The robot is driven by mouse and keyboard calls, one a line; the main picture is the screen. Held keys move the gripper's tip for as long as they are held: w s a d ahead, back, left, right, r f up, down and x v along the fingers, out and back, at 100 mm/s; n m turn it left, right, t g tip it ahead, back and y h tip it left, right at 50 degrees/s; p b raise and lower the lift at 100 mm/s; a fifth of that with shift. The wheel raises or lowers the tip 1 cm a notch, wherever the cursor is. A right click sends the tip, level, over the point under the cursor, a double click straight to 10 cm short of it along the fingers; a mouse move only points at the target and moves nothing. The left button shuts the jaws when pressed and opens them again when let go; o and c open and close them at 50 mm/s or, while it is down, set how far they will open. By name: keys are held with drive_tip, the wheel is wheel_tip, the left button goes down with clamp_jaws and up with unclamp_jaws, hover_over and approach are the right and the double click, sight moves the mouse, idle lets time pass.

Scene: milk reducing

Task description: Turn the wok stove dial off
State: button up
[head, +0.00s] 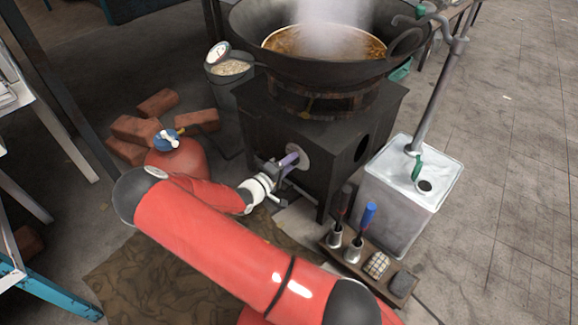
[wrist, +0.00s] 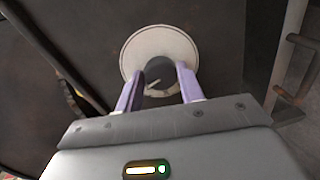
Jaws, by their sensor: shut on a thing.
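The wok stove (head: 345,135) is a dark metal box with a large wok (head: 330,60) on top, steaming. Its dial is on the front face, seen in the wrist view as a dark round knob (wrist: 160,75) on a pale round plate (wrist: 135,52); the plate also shows in the head view (head: 301,158). My gripper (wrist: 158,82) has its two purple fingers on either side of the knob, shut on it. In the head view the gripper (head: 288,162) reaches the stove front. The fingers partly hide the knob's sides, and a light mark shows on its face.
A metal can (head: 405,200) with a pipe stands right of the stove. A wooden rack (head: 375,265) with tools lies in front of it. A red gas cylinder (head: 178,158) and bricks (head: 135,130) are at left.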

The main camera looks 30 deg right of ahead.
drive_tip(key=shift+s+f+m+b, duration=0.15)
drive_tip(key=shift+m+b, duration=0.5)
drive_tip(key=shift+m, duration=0.55)
drive_tip(key=o, duration=1)
drive_tip(key=v, duration=0.7)
drive_tip(key=shift+a, duration=0.4)
drive_tip(key=shift+s+m, duration=0.15)
drive_tip(key=shift+m, duration=0.15)
